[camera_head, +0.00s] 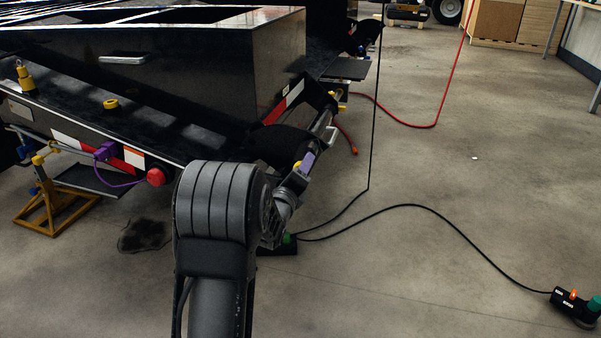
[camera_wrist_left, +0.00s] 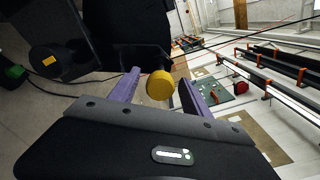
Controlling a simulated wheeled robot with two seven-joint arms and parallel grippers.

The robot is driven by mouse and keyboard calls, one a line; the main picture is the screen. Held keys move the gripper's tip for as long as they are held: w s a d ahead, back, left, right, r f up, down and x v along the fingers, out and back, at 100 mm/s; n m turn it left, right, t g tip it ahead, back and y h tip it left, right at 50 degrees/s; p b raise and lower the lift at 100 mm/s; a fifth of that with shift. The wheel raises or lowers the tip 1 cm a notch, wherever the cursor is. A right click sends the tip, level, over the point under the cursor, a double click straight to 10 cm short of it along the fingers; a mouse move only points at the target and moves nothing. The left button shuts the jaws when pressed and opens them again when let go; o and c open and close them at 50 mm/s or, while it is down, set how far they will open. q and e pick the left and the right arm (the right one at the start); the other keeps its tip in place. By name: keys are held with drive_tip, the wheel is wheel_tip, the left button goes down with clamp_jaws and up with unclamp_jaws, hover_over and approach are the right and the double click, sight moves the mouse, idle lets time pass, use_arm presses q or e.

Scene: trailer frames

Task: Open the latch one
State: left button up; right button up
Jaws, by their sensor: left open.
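My left gripper (camera_head: 306,164) reaches the trailer's near right corner in the head view; one purple finger shows there beside a small yellow part (camera_head: 297,166). In the left wrist view, my left gripper (camera_wrist_left: 159,76) has its two purple fingers apart. A round yellow knob (camera_wrist_left: 160,86) shows between them, nearer the middle of the gap. I cannot tell whether a finger touches it. Which part is latch one is not clear. On the trailer (camera_head: 205,75), a yellow-topped knob (camera_head: 110,104) and a yellow fitting (camera_head: 25,77) stand at the left. My arm hides part of the corner.
A purple fitting (camera_head: 104,151) with a cable sits on the trailer's edge near a red round light (camera_head: 156,177). An orange stand (camera_head: 50,209) is below. A black cable (camera_head: 420,206) and a red cable (camera_head: 436,122) cross the floor. The floor at right is mostly clear.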

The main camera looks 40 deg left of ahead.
use_arm(q)
drive_tip(key=shift+c, duration=0.5)
clamp_jaws()
idle(0.9)
